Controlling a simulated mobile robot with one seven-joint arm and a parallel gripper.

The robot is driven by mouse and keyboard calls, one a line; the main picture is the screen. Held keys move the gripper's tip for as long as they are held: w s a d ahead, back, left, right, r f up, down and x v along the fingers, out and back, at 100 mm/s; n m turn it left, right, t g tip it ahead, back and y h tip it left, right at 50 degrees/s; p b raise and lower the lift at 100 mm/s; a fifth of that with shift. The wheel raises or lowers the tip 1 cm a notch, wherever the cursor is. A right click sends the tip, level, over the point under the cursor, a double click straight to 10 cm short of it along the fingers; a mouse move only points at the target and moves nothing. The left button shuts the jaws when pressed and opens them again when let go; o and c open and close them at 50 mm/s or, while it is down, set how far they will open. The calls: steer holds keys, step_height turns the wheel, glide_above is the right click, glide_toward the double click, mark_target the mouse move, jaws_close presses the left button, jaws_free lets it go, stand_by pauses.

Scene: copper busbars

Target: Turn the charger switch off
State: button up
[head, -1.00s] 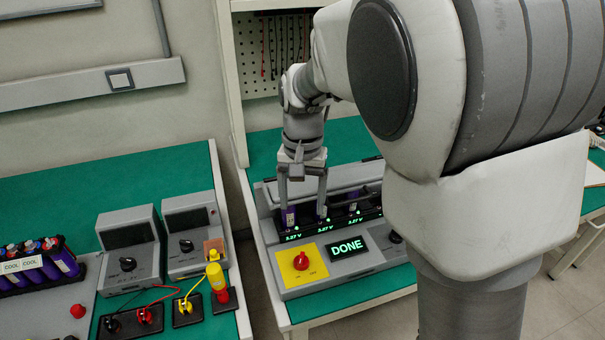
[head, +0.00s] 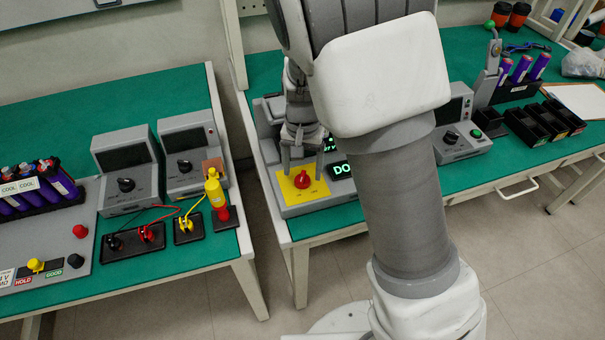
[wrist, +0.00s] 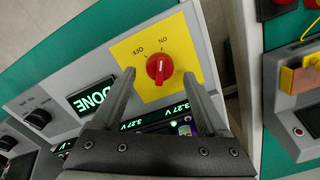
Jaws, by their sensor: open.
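The charger switch (head: 303,181) is a red rotary knob on a yellow plate (head: 284,190) at the front of the grey charger (head: 330,201). In the wrist view the knob (wrist: 159,68) faces me, with ON and OFF printed beside it. I cannot tell for sure which label it points to. The display (wrist: 92,97) reads DONE in green. My gripper (head: 302,172) is open and empty, pointing down at the plate. In the wrist view its fingertips (wrist: 159,75) lie either side of the knob, with visible gaps. I cannot tell their height above the plate.
My arm hides part of the charger in the head view. Purple cells (wrist: 187,128) sit in lit slots behind the switch. Grey meters (head: 188,160) and a yellow plug (head: 217,194) stand on the left bench, across a gap. Black trays (head: 535,125) lie at the right.

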steer(key=shift+f, duration=0.75)
jaws_close()
